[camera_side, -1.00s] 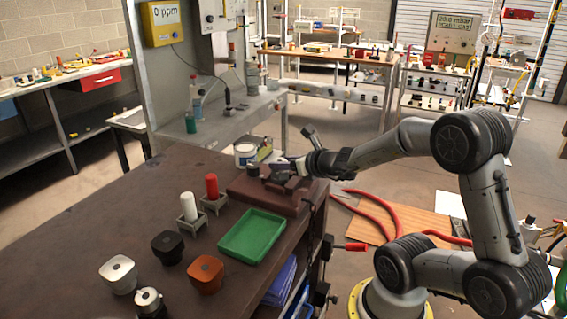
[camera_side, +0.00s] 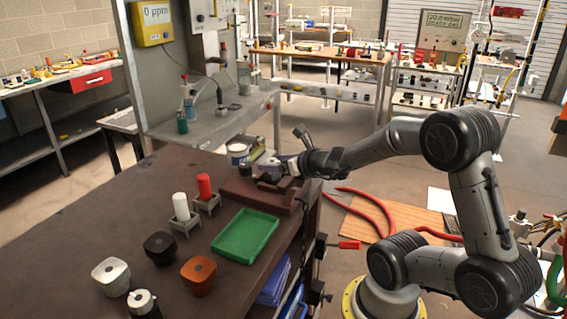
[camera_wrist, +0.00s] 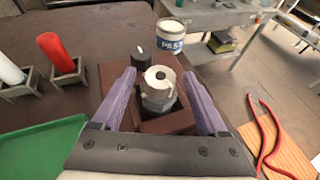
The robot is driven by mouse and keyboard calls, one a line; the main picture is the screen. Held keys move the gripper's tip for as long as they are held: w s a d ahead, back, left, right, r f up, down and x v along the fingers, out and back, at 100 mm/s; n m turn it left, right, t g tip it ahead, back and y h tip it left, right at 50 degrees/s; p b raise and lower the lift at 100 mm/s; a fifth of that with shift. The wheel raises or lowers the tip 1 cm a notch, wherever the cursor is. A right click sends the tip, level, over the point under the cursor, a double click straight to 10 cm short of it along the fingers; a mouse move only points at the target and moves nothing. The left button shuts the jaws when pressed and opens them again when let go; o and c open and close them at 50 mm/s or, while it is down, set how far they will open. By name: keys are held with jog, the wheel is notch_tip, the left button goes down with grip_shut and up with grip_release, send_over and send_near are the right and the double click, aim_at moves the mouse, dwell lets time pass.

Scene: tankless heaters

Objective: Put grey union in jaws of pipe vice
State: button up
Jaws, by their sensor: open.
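The grey union (camera_wrist: 159,88) is a pale grey ringed cylinder with a dark hole in its top. In the wrist view it stands upright between the brown jaws of the pipe vice (camera_wrist: 168,122). My gripper (camera_wrist: 160,80) is open, with one purple finger on each side of the union and visible gaps between. The union's lower end is hidden inside the vice.
A dark cylinder (camera_wrist: 140,57) stands beside the union at the vice. A labelled white tin (camera_wrist: 171,36) is behind it. A green tray (camera_side: 246,236), a red cylinder (camera_side: 204,187) and a white cylinder (camera_side: 180,206) in holders are nearby.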

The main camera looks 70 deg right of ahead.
jog(key=r+v, duration=0.1)
jog(key=v, duration=1)
jog(key=a+r+n+g+y, duration=0.15)
jog(key=a+n+y, duration=0.65)
jog(key=a+n, duration=0.85)
jog(key=s+n+g+h, duration=0.2)
jog(key=s+n+g, duration=0.3)
jog(key=n, duration=1.9)
jog(key=shift+s+a+h, duration=0.2)
jog(key=shift+s+h, duration=0.1)
jog(key=shift+s, duration=1.6)
jog(key=shift+g, duration=0.25)
